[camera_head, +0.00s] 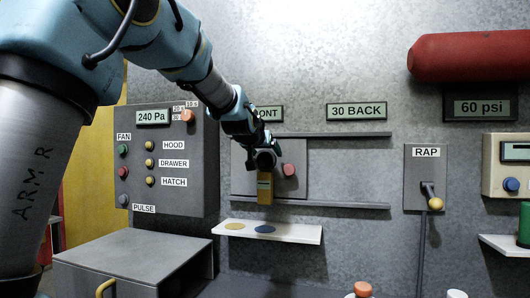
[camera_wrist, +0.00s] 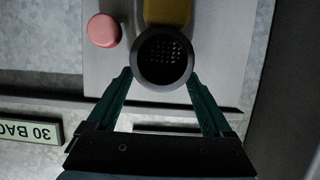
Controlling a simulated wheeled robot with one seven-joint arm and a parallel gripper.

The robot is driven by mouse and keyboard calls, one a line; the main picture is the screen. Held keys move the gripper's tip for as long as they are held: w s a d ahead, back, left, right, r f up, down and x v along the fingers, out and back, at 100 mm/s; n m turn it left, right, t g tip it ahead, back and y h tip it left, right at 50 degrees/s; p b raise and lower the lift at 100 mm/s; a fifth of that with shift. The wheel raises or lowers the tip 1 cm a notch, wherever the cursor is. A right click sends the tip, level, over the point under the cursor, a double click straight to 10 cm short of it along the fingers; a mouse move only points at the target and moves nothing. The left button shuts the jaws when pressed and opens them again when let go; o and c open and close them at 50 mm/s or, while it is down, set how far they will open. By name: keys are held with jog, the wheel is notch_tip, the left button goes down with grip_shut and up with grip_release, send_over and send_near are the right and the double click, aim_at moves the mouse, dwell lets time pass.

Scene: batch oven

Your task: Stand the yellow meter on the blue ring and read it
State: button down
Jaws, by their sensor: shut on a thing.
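The yellow meter (camera_head: 265,189) hangs upright in my gripper (camera_head: 264,160) in front of a grey panel on the wall. In the wrist view the gripper's green fingers (camera_wrist: 163,98) are shut on the meter's round dark head (camera_wrist: 165,57), and part of its yellow body (camera_wrist: 167,12) shows beyond. The blue ring (camera_head: 265,229) is a flat disc on a white shelf (camera_head: 300,234). The meter's lower end is above the shelf, apart from the blue ring. The meter's reading is too small to make out.
A yellow ring (camera_head: 234,226) lies left of the blue one. The grey sliding panel (camera_head: 241,172) has a pink knob (camera_head: 289,170) beside the meter, between two rails. A control box (camera_head: 170,165) stands left, above a grey drawer unit (camera_head: 130,258). A lever (camera_head: 428,190) is at right.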

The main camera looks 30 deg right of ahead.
aim_at(264, 176)
notch_tip(264, 176, down, 7)
jog(key=b, duration=0.6)
jog(key=shift+r, duration=0.1)
jog(key=shift+f+b, duration=0.5)
jog(key=shift+f, duration=0.1)
dwell(0.5)
grip_release()
jog(key=b+v, duration=0.2)
jog(key=v, duration=0.5)
jog(key=shift+s, duration=0.25)
jog(key=shift+b+v, duration=1.05)
jog(key=shift+v, duration=0.7)
